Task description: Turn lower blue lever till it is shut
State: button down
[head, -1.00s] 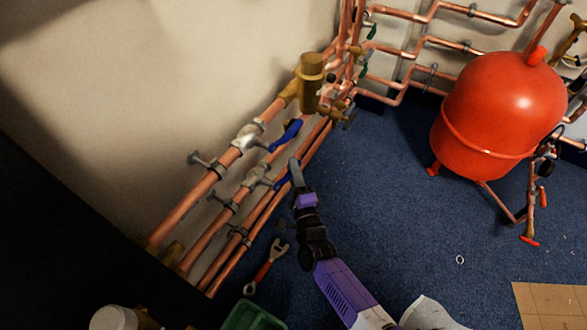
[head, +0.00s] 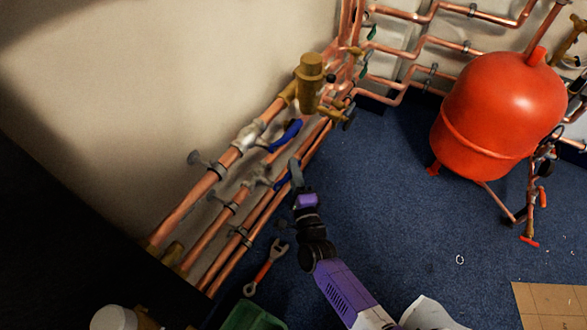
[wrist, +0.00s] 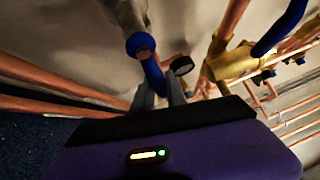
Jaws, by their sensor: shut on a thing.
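The lower blue lever (head: 282,182) sits on a grey valve on the second copper pipe, partly hidden behind my gripper in the head view. My gripper (head: 294,168) reaches it from the right. In the wrist view, the lower blue lever (wrist: 153,74) runs down from the valve in between the two fingers of my gripper (wrist: 160,90), which are shut on it. The upper blue lever (head: 286,134) is on the pipe above, clear of my gripper. It also shows at the top right of the wrist view (wrist: 283,25).
A brass fitting (head: 311,84) stands farther along the upper pipe. Copper pipes (head: 185,209) run close along the wall. A red-handled wrench (head: 265,268) lies on the floor near them. A red tank (head: 503,105) stands at the right. The blue floor between is mostly clear.

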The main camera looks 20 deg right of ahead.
jog(key=shift+p, duration=0.4)
jog(key=f+m+g+p, duration=0.1)
jog(key=p, duration=0.1)
jog(key=shift+s+a+m+g+p, duration=0.1)
jog(key=shift+m+g+p, duration=0.2)
jog(key=shift+m+g, duration=0.1)
jog(key=s+a+f+m+g+y+p, duration=0.4)
jog(key=g+p, duration=0.5)
jog(key=p, duration=0.7)
notch_tip(320, 180, down, 2)
jog(key=a+m+y, duration=0.2)
jog(key=m+y, duration=0.1)
jog(key=shift+s+f+m+g+p, duration=0.15)
jog(key=shift+s+m+g+p, duration=0.1)
jog(key=shift+m+g+p, duration=0.15)
jog(key=shift+s+a+y, duration=0.15)
jog(key=shift+y, duration=0.15)
jog(key=c, duration=1.3)
grip_release()
jog(key=shift+c, duration=0.2)
